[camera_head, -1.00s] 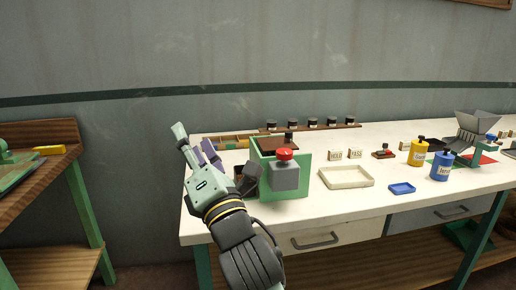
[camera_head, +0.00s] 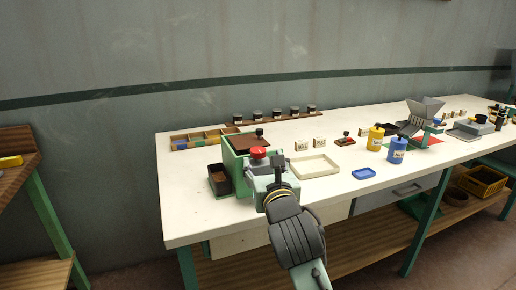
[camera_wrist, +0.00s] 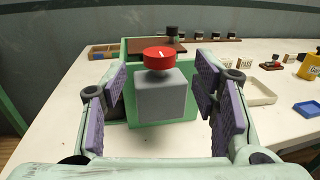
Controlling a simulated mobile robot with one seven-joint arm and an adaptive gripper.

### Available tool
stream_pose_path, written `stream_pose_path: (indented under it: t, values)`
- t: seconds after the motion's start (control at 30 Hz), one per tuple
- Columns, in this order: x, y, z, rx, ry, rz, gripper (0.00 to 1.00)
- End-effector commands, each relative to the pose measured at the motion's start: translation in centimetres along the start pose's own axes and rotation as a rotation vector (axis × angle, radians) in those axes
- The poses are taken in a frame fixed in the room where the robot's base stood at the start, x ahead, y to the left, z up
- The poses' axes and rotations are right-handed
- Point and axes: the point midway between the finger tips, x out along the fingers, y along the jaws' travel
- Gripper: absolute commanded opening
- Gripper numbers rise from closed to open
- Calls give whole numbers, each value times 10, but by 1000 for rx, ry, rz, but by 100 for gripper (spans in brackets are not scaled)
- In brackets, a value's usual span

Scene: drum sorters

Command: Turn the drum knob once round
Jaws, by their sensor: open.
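The drum sorter is a green box (camera_head: 235,155) on the left end of the white bench. A red knob (camera_head: 258,152) with a white mark sits on top of a grey block at its front. In the wrist view the red knob (camera_wrist: 159,58) and grey block (camera_wrist: 162,95) stand centred beyond my gripper (camera_wrist: 160,105). My gripper is open, with its purple pads to the left and right of the block and apart from it. In the head view my gripper (camera_head: 268,178) is in front of the box and hides most of the grey block.
A cream tray (camera_head: 303,166) and a blue tray (camera_head: 364,173) lie to the right. A dark bin (camera_head: 220,180) is at the box's left. Yellow (camera_head: 376,138) and blue bottles (camera_head: 397,150) stand further right. The bench front is clear beside the trays.

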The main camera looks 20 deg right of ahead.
Motion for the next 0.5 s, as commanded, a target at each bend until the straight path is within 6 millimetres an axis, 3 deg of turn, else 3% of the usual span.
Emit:
stream_pose_path:
  t: [0.2, 0.5]
  values:
    - [39, 1, 3, 3, 2, 1, 54]
    - [58, 1, 0, 2, 0, 1, 54]
